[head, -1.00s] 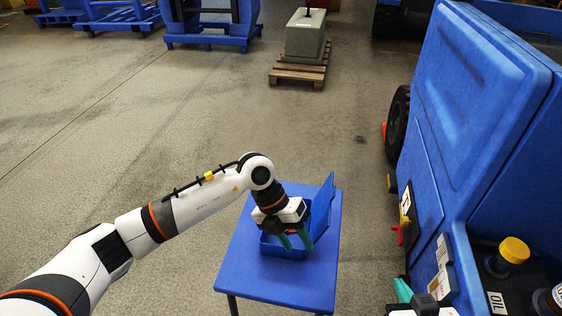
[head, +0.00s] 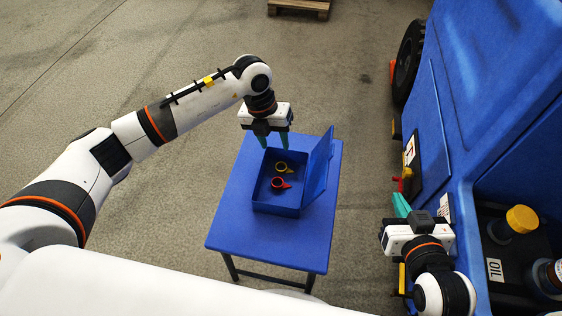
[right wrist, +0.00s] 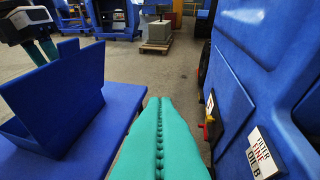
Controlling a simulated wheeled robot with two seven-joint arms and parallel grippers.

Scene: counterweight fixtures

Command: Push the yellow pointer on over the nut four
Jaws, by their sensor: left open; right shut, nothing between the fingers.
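The yellow pointer (head: 281,167), a small ring with a tip, lies in the open blue box (head: 276,209). A red pointer (head: 278,183) lies just in front of it in the same box. My left gripper (head: 275,142) is open and empty, fingers down, above the far edge of the box. It also shows at the upper left of the right wrist view (right wrist: 42,50). My right gripper (head: 401,204) is shut and empty beside the blue machine; its green fingers (right wrist: 160,108) meet in the right wrist view. I cannot make out nut four.
The box stands on a blue table (head: 229,219), its lid raised at the right. Floor lies clear between table and machine.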

